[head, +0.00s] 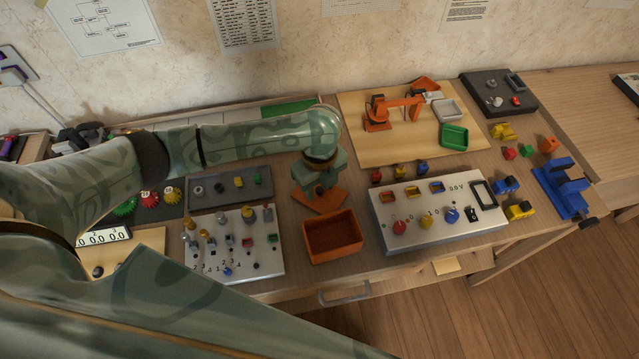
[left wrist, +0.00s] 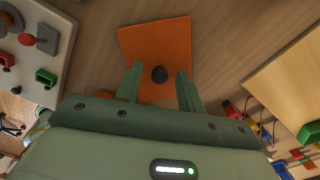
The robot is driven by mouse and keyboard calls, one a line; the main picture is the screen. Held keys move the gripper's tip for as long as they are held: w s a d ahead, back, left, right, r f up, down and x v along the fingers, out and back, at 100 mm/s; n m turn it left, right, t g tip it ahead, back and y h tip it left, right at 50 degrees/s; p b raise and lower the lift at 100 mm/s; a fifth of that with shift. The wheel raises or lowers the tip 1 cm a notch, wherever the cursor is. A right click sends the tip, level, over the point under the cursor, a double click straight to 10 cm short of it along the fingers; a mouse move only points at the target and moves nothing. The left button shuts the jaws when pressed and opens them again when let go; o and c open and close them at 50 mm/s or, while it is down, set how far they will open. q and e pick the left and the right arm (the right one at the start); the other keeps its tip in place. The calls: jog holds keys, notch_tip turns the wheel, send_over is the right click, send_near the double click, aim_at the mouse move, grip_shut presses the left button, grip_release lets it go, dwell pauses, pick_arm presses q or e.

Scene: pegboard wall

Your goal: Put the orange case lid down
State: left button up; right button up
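The orange case lid (head: 335,201) appears to lie flat on the table, just behind the open orange case (head: 333,238). In the left wrist view the lid (left wrist: 155,40) is a flat orange square with a dark round knob (left wrist: 159,74). My left gripper (head: 320,191) is low over the lid and hides part of it in the head view. In the left wrist view its two fingers (left wrist: 160,86) are apart on either side of the knob, with a gap on each side. My right gripper is not in view.
A panel with small knobs and pegs (head: 235,262) lies left of the case. A control box (head: 440,222) stands close on its right. A wooden board with an orange robot arm model (head: 365,150) is behind. A blue vise (head: 560,185) is at the right edge.

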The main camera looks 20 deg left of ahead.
aim_at(320, 189)
pick_arm(q)
notch_tip(320, 189, up, 12)
jog(key=p, duration=0.5)
jog(key=shift+r+p, duration=0.15)
jog(key=shift+p, duration=0.15)
